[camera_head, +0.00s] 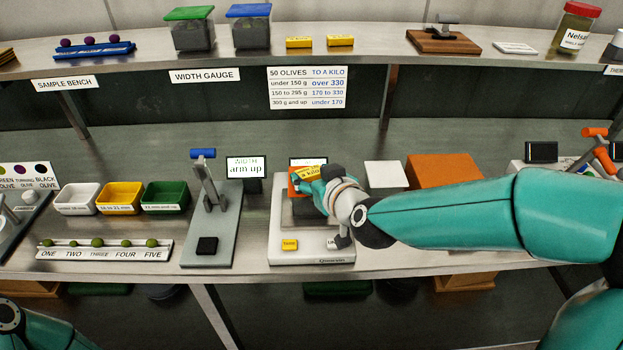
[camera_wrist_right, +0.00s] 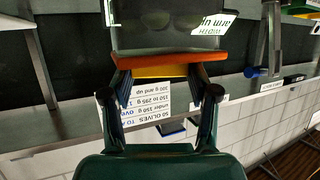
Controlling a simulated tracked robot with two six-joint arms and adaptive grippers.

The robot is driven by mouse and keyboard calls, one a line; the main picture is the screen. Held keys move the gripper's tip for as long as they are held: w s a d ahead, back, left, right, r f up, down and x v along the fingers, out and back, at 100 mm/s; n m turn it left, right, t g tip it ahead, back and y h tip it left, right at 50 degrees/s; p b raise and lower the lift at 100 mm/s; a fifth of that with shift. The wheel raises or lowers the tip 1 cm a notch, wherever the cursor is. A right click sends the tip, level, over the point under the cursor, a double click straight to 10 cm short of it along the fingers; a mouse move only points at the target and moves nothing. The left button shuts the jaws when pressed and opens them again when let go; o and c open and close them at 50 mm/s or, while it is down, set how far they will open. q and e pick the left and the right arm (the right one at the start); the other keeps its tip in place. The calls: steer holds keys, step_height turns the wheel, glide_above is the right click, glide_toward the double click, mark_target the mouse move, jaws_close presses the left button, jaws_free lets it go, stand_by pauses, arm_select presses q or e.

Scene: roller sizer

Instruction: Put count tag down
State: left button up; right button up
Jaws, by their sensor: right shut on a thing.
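My right gripper (camera_head: 318,186) is over the white scale (camera_head: 310,258), near its dark weighing top. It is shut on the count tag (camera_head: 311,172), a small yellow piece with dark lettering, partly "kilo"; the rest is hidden. An orange part shows beside the yellow. In the right wrist view the gripper's fingers (camera_wrist_right: 162,84) hold the yellow edge of the tag (camera_wrist_right: 160,71), with an orange bar along it. Whether the tag touches anything below is unclear. My left gripper is out of view; only part of that arm shows at lower left.
The width gauge (camera_head: 222,243) stands left of the scale, with white, yellow and green trays (camera_head: 167,198) beyond. Right are a white pad (camera_head: 386,175) and an orange box (camera_head: 443,171), partly behind my arm. Two yellow tags (camera_head: 340,40) lie on the upper shelf.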

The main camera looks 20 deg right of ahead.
steer(key=o, duration=0.9)
steer(key=shift+r, duration=0.1)
steer(key=shift+s+r, duration=0.15)
steer(key=shift+s, duration=0.2)
steer(key=p+v, duration=0.2)
steer(key=v, duration=0.9)
steer(key=shift+s+d, duration=0.1)
steer(key=shift+s, duration=0.05)
